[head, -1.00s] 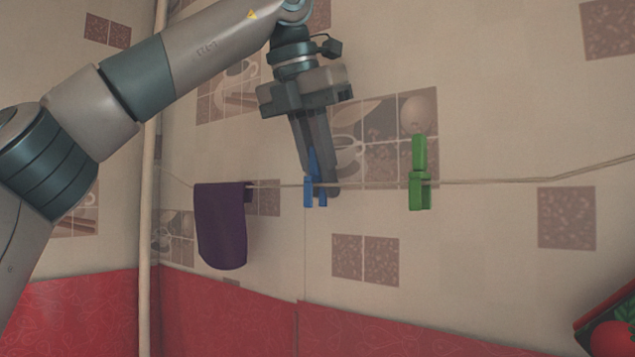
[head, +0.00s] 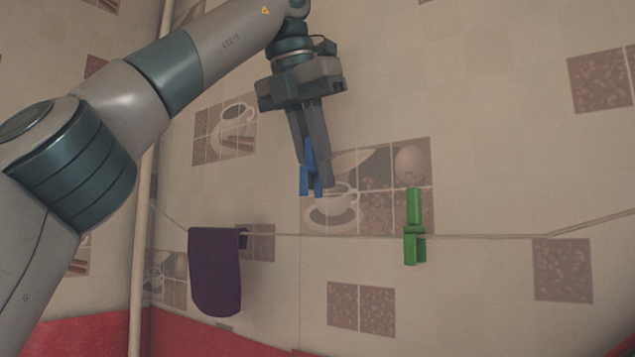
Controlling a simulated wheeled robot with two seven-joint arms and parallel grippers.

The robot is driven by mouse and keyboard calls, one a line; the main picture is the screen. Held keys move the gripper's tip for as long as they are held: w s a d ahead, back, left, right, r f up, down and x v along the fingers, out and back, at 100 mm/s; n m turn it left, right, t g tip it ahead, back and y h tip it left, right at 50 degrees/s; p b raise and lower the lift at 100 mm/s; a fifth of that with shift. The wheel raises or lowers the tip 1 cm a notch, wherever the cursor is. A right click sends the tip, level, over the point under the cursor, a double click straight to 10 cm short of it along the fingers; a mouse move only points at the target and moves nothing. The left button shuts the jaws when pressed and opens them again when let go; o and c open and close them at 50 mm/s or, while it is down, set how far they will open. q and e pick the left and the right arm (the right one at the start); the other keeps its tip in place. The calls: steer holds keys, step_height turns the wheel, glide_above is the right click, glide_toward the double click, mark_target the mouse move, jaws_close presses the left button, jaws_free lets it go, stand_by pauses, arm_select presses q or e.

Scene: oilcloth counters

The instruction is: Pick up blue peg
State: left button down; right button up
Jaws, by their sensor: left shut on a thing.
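The blue peg (head: 309,172) is held upright between the fingers of my left gripper (head: 316,180), which is shut on it. The peg hangs in the air above the clothesline (head: 340,236), clear of it, with its legs pointing down. The gripper points down and partly covers the peg's upper part. My right gripper is not in the head view.
A green peg (head: 414,240) is clipped on the line to the right. A purple cloth (head: 215,280) hangs over the line at the left. A pale pole (head: 139,240) stands left of the cloth. A tiled wall is behind.

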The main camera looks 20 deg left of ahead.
arm_select(q)
steer(key=shift+r, duration=0.85)
steer(key=shift+f, duration=0.15)
